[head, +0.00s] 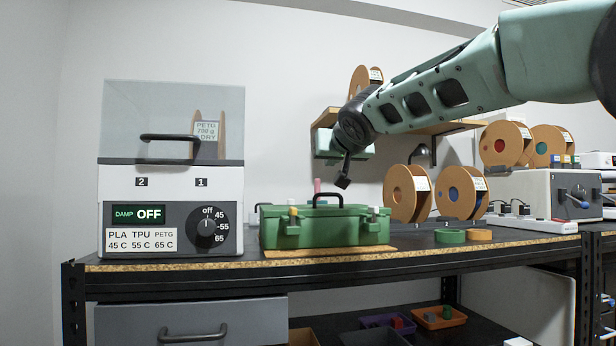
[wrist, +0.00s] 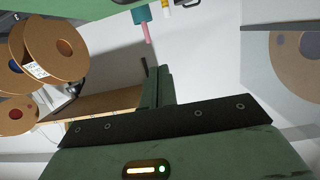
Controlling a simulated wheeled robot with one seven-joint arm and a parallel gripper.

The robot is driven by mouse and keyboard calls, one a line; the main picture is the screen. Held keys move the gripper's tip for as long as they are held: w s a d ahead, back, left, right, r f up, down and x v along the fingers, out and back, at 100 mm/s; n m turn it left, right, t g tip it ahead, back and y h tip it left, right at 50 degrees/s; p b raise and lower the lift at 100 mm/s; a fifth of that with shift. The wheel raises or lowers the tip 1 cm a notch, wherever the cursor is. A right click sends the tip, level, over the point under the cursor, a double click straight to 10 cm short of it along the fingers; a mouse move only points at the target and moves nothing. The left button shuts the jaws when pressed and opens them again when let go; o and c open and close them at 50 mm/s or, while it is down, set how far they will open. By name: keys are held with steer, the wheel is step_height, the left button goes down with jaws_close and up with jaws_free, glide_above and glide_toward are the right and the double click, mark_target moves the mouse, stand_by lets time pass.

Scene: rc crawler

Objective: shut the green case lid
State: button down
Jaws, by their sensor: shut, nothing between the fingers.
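The green case (head: 320,232) stands on the bench in the head view. A green surface (wrist: 85,10) crosses the top left there, perhaps the case.
A dryer box (head: 170,215) with a clear cover stands left of the case. Filament spools (head: 405,195) stand behind on the right. A shelf (head: 430,129) is on the wall above.

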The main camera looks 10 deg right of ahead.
steer(key=shift+s+f+t+b, duration=0.35)
steer(key=shift+f+b, duration=0.3)
steer(key=shift+b, duration=1.15)
steer(key=shift+s+f+t+b, duration=0.3)
steer(key=shift+f+b, duration=0.35)
steer(key=shift+b, duration=1.2)
steer(key=shift+s+f+t+b, duration=0.3)
steer(key=shift+f+b, duration=0.35)
steer(key=shift+b, duration=1.15)
steer(key=f+b, duration=0.1)
steer(key=b, duration=0.1)
steer(key=t+b, duration=0.1)
steer(key=b, duration=0.2)
steer(key=shift+s+d+f+b, duration=0.1)
steer(key=shift+s+f+b, duration=0.25)
steer(key=shift+s, duration=0.05)
steer(key=b, duration=0.2)
steer(key=f+b, duration=0.1)
steer(key=b, duration=0.1)
steer(key=shift+s+f, duration=0.15)
steer(key=shift+s, duration=0.1)
steer(key=shift+f+b, duration=0.2)
steer(key=shift+b, duration=0.25)
